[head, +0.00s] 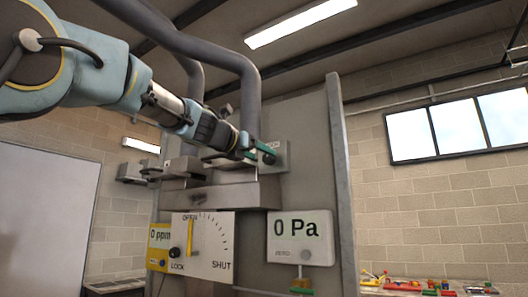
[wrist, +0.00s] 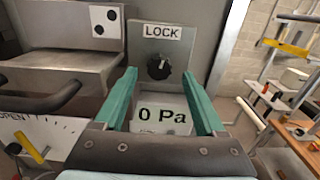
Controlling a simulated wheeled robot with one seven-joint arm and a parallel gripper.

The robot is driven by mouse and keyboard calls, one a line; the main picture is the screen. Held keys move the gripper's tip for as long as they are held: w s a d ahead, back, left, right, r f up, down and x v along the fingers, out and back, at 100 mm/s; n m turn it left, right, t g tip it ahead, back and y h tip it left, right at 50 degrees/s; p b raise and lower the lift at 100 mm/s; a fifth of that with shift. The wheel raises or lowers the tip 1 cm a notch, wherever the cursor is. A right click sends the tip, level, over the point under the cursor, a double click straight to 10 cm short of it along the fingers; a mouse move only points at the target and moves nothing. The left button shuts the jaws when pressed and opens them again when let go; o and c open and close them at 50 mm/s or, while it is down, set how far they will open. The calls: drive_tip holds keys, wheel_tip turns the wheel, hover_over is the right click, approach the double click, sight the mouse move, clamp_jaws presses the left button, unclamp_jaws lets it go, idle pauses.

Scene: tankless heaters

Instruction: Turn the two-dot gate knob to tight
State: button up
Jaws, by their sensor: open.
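A black knob (wrist: 158,67) sits on a grey plate under a LOCK label (wrist: 162,32) in the wrist view. A white tag with two black dots (wrist: 104,21) is on the metal housing to its left. The head view shows the knob (head: 269,159) just beyond my fingertips. My gripper (head: 254,149) is open and empty, in front of the plate. In the wrist view its teal fingers (wrist: 159,75) point at the knob, one on each side of it in the picture. I cannot tell whether they touch it. The knob's exact setting is too small to read.
A 0 Pa display (head: 300,229) hangs below right. A dial panel (head: 212,252) marked OPEN and SHUT has a yellow pointer and another black knob (head: 174,253) labelled LOCK. A dark handle (wrist: 45,98) juts out left of my fingers. Grey pipes (head: 245,75) rise behind my arm.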

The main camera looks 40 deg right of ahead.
sight(267, 157)
drive_tip(key=shift+p+x, duration=0.4)
drive_tip(key=shift+x, duration=1.25)
clamp_jaws()
